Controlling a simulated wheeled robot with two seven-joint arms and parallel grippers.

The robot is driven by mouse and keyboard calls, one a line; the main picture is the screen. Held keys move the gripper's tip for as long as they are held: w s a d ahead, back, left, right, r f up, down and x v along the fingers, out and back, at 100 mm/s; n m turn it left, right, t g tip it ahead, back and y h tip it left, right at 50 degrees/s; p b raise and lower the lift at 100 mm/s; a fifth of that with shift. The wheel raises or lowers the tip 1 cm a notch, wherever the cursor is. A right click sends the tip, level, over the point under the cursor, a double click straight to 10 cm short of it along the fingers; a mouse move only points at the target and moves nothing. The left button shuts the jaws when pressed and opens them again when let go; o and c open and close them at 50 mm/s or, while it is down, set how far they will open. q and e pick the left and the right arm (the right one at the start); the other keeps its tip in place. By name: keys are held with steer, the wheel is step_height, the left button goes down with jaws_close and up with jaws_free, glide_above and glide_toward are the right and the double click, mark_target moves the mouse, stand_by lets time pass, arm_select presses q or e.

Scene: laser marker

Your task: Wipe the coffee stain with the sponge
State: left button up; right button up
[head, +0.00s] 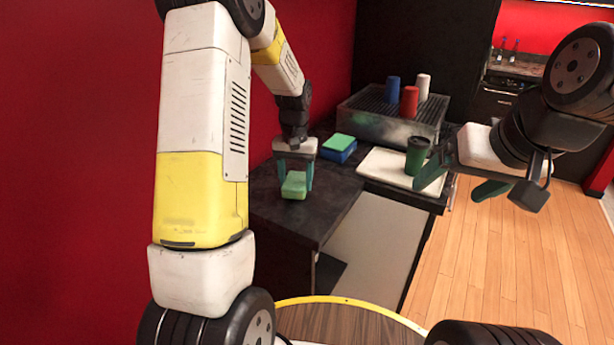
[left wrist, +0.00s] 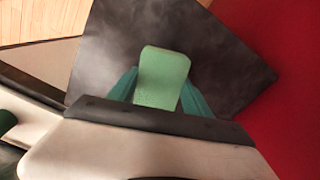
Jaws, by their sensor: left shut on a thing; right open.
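My left gripper (head: 296,174) is shut on a green sponge (head: 294,188), low over the dark countertop (head: 318,210). I cannot tell whether the sponge touches the counter. In the left wrist view the sponge (left wrist: 162,78) sits between the teal fingers, with the dark counter (left wrist: 225,70) behind it. No coffee stain can be made out on the dark, mottled surface. My right gripper (head: 458,186) is open and empty, in front of the right end of the counter.
A green-and-blue block (head: 339,149) lies behind the held sponge. A white tray (head: 381,170) carries a dark green cup (head: 416,156). A grated metal unit (head: 372,122) holds blue (head: 392,89), red (head: 409,101) and white (head: 423,87) cups. A red wall (head: 300,60) borders the counter's left.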

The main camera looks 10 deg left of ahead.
arm_select(q)
steer(key=shift+r, duration=2.75)
